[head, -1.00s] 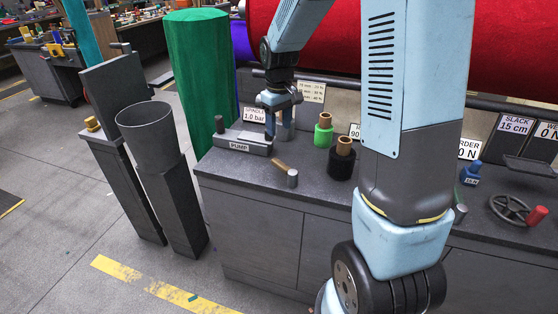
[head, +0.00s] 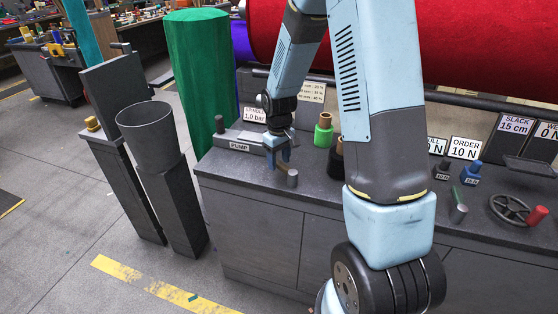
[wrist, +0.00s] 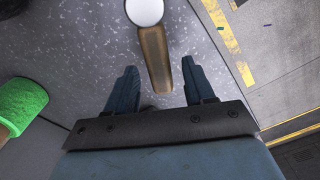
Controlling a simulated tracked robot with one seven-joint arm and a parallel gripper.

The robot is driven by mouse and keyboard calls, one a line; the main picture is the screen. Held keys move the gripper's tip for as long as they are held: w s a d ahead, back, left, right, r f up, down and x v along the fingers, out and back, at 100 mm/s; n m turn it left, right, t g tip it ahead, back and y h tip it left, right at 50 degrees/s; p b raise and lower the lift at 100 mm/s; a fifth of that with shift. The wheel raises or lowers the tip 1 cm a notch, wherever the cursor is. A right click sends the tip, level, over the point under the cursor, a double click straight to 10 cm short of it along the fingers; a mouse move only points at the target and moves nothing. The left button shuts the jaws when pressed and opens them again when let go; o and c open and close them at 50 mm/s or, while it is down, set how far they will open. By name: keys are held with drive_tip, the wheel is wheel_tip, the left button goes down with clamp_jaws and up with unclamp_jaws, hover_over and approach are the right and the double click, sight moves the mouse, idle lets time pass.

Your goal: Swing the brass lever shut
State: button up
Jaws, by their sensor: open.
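The brass lever (wrist: 155,60) is a short bar that runs from a grey round post with a pale top (wrist: 145,11). In the wrist view the bar's free end lies between the two fingers of my gripper (wrist: 157,85), with a gap on each side. The fingers are open and I see no contact. In the head view my gripper (head: 277,164) hangs over the bench beside the post (head: 292,178). There it hides most of the lever.
The bench top (head: 240,175) is clear at its front left. The pump block (head: 238,140) stands behind my gripper. A green spool (head: 323,135) and a black spool, partly hidden by my arm, stand to the right. A handwheel (head: 510,208) is at the far right.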

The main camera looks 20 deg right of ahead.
drive_tip(key=shift+f, duration=0.2)
drive_tip(key=shift+c, duration=0.5)
clamp_jaws()
idle(0.3)
